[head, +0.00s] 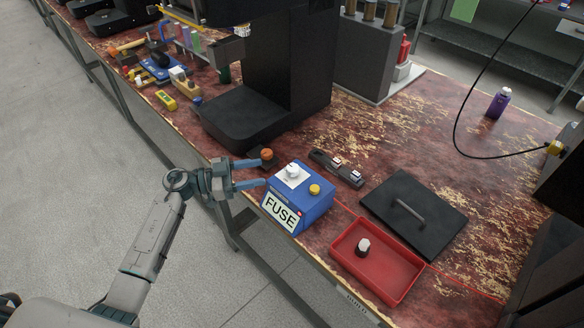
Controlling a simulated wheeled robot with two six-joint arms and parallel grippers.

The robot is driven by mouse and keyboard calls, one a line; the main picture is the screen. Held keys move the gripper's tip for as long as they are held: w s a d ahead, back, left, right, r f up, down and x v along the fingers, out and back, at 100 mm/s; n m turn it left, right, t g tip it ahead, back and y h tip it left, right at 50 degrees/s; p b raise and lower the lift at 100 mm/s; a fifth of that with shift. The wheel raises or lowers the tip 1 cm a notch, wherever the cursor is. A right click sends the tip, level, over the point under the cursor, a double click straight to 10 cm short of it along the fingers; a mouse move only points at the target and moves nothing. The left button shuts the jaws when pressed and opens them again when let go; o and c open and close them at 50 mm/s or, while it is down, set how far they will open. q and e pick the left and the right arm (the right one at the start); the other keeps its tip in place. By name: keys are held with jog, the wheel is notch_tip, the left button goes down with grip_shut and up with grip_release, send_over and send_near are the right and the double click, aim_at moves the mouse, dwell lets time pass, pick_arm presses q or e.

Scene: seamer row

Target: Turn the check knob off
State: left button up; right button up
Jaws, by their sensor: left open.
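A blue box (311,212) with a white "FUSE" label stands near the bench's front edge. A white knob (292,171) sits on a white plate on its top, with a yellow button (314,189) beside it. No marking names the check knob, and I cannot read the knob's setting. My left gripper (262,172) is open and empty, its two fingers pointing right toward the box. Its fingertips are just left of the white knob, and I see no contact with the knob. My right gripper is not in view.
An orange-topped black button (266,154) stands close behind the left fingers. A red tray (376,284) holding a white-topped black piece lies to the right. A black lid with a handle (440,228) lies behind it. A large black machine (270,80) rises behind the box.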

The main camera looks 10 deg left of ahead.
aim_at(293, 168)
pick_arm(q)
jog(key=p+x, duration=0.1)
jog(key=x, duration=0.3)
jog(key=shift+s, duration=0.1)
jog(key=x, duration=0.5)
jog(key=shift+d+f+p, duration=0.1)
jog(key=shift+d+p, duration=0.2)
jog(key=shift+p, duration=0.1)
jog(key=shift+w+d+f, duration=0.1)
jog(key=shift+w+d, duration=0.15)
jog(key=shift+d, duration=0.35)
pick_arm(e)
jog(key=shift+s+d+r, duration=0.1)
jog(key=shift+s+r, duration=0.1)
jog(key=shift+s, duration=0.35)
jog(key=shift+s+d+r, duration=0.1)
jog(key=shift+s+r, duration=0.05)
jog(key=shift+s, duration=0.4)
pick_arm(q)
jog(key=c, duration=0.9)
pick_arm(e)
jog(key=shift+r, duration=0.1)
